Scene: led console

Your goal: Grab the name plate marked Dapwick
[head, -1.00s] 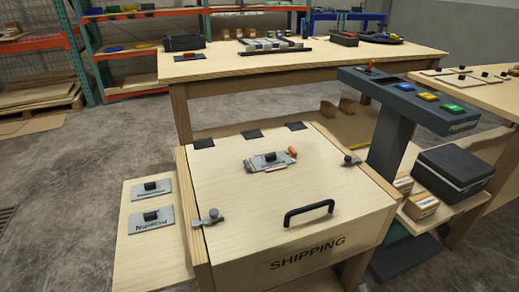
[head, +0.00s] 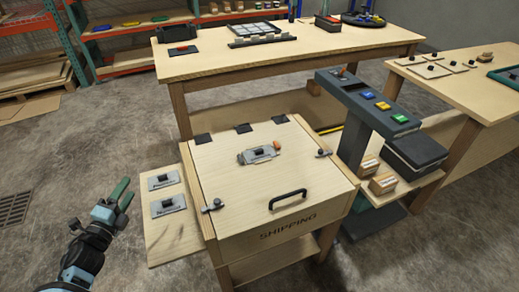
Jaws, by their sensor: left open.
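Two grey name plates with black knobs lie on the wooden side shelf (head: 160,236), left of the shipping box: a back plate (head: 164,180) and a front plate (head: 168,206). Their lettering is too small to read now. Another grey plate with a black knob (head: 258,155) lies on the box lid (head: 230,180), with a small orange piece (head: 277,145) at its right end. I cannot tell which plate is marked Dapwick. My left gripper (head: 126,194) is open and empty, left of the side shelf and apart from the plates. My right gripper is not in view.
The lid has a black handle (head: 288,199) and side latches (head: 213,205). A dark console (head: 365,103) with coloured buttons stands right of the box, beside small cartons (head: 383,183) and a black case (head: 415,152). A long table (head: 290,62) stands behind.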

